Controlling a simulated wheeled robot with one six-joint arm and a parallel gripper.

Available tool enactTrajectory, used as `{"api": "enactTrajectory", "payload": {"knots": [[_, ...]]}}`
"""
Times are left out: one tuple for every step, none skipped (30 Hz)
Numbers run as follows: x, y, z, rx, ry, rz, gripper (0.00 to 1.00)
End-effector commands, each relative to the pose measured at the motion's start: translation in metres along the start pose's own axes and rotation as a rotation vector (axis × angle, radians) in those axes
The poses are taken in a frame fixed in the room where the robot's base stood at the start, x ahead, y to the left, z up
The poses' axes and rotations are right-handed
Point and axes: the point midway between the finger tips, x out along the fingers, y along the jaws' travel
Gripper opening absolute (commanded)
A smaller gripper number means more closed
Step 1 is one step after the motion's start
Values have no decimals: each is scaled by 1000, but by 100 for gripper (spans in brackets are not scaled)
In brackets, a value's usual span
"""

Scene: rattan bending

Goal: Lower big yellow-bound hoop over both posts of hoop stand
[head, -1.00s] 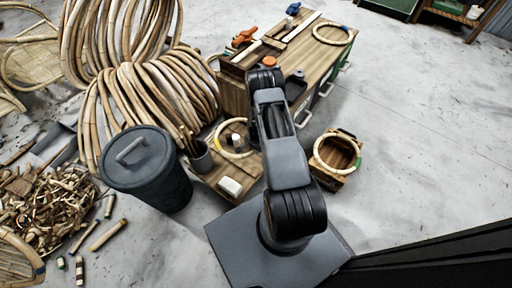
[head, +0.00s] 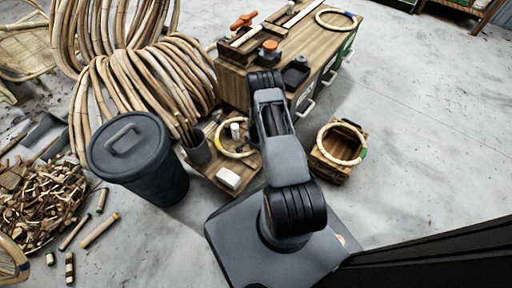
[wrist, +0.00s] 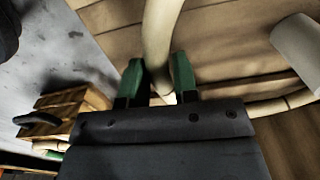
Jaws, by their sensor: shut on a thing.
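The big yellow-bound hoop (head: 219,143) shows in the head view as a pale ring with yellow binding, over the low wooden board left of my arm. Part of it is behind my arm. In the wrist view my gripper (wrist: 157,82) has its green fingers on either side of a pale rattan hoop length (wrist: 160,28) and is shut on it. The gripper itself is hidden in the head view. A short white post (head: 235,130) stands upright inside the ring's outline. A second post cannot be made out. Whether the hoop rests on the board cannot be told.
A wooden bench (head: 325,45) with another hoop (head: 322,22) stands behind. A crate (head: 326,168) with a hoop (head: 324,137) on it is at right. A dark bin (head: 135,150), a cup (head: 197,151) and a white block (head: 228,179) are at left. Floor is clear at right.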

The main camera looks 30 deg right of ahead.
Motion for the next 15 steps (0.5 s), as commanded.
{"api": "enactTrajectory", "payload": {"knots": [[1,0,0,0,1,-1,0],[1,0,0,0,1,-1,0],[0,0,0,0,1,-1,0],[0,0,0,0,1,-1,0],[0,0,0,0,1,-1,0],[0,0,0,0,1,-1,0],[0,0,0,0,1,-1,0],[0,0,0,0,1,-1,0],[0,0,0,0,1,-1,31],[0,0,0,0,1,-1,34],[0,0,0,0,1,-1,37],[0,0,0,0,0,-1,41],[0,0,0,0,0,-1,44],[0,0,0,0,0,0,47],[0,0,0,0,0,0,50]]}}
